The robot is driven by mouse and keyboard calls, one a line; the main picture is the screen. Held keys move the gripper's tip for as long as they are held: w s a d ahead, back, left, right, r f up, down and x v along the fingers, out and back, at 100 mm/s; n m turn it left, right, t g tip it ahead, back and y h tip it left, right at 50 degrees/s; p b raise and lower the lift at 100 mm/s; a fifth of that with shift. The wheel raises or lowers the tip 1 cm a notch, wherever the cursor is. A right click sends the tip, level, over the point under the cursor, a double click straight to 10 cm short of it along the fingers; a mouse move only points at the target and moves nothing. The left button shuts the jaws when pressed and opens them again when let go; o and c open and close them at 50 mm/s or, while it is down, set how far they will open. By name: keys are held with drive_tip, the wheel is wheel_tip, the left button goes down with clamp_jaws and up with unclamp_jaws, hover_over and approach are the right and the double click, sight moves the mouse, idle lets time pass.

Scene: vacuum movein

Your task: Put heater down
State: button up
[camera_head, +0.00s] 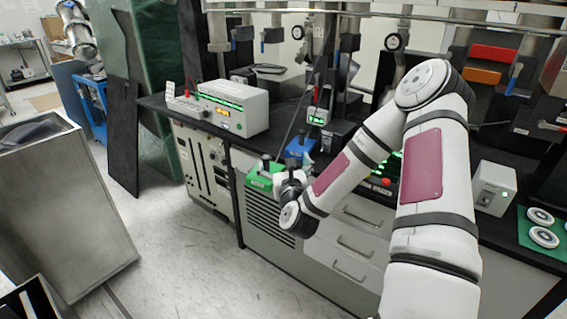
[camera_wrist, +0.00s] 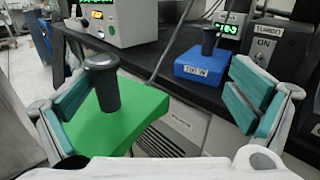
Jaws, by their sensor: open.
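My gripper (camera_head: 280,174) is open at the front edge of the black bench. It also shows in the wrist view (camera_wrist: 168,90), with its two teal-padded fingers spread wide. A green block (camera_wrist: 128,118) with a black upright knob (camera_wrist: 103,84) lies between the fingers, close to the left one; whether that finger touches the knob I cannot tell. The green block also shows in the head view (camera_head: 262,175), at the bench's front edge; whether it rests there or hangs I cannot tell. A blue block (camera_wrist: 203,64) with a black knob and small label stands on the bench behind. No readable label says heater.
The black bench (camera_head: 222,140) carries a grey instrument box (camera_head: 233,108) at left and a small display (camera_head: 317,116) behind the blocks. A box marked TURBO (camera_wrist: 275,48) stands at right. Drawers (camera_head: 353,243) are below; pipes and valves hang above.

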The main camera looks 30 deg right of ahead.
clamp_jaws()
idle(0.5)
